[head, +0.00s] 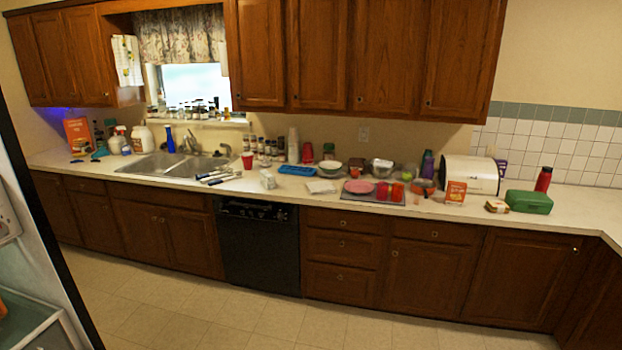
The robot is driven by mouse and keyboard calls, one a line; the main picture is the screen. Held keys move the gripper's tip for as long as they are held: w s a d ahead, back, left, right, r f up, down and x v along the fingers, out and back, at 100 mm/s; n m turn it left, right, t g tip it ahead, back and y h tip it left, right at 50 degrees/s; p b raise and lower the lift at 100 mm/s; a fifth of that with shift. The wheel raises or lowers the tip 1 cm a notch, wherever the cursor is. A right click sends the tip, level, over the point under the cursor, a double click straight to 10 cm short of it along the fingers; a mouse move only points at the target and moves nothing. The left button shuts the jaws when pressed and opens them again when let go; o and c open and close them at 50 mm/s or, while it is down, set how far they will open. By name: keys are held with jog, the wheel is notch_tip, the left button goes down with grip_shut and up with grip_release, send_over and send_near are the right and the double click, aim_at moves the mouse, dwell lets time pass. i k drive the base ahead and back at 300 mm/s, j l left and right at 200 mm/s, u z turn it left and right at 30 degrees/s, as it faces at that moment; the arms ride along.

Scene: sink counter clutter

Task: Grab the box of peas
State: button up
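I cannot read any label clearly enough to say which item is the box of peas. A small orange box (456,192) stands on the counter in front of a white rounded appliance. A small brown and pale box (496,206) lies to its right, beside a green container (530,202) with a handle. A larger orange-red box (78,136) stands at the far left end of the counter. A small white box (268,179) sits right of the sink. My gripper is not in view.
The long counter (590,215) is cluttered with cups, bowls, bottles and a pink plate (358,186). A steel sink (150,165) is at left. A black dishwasher (258,250) and wooden cabinets stand below. The tiled floor (300,325) in front is clear.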

aim_at(266, 179)
jog(key=i, duration=2.15)
jog(key=i+u, duration=0.15)
jog(key=i, duration=0.4)
jog(key=i+l+u, duration=0.1)
jog(key=i, duration=0.5)
jog(key=i+l+u, duration=0.15)
jog(key=i, duration=0.4)
jog(key=i+j, duration=0.2)
jog(key=i, duration=0.25)
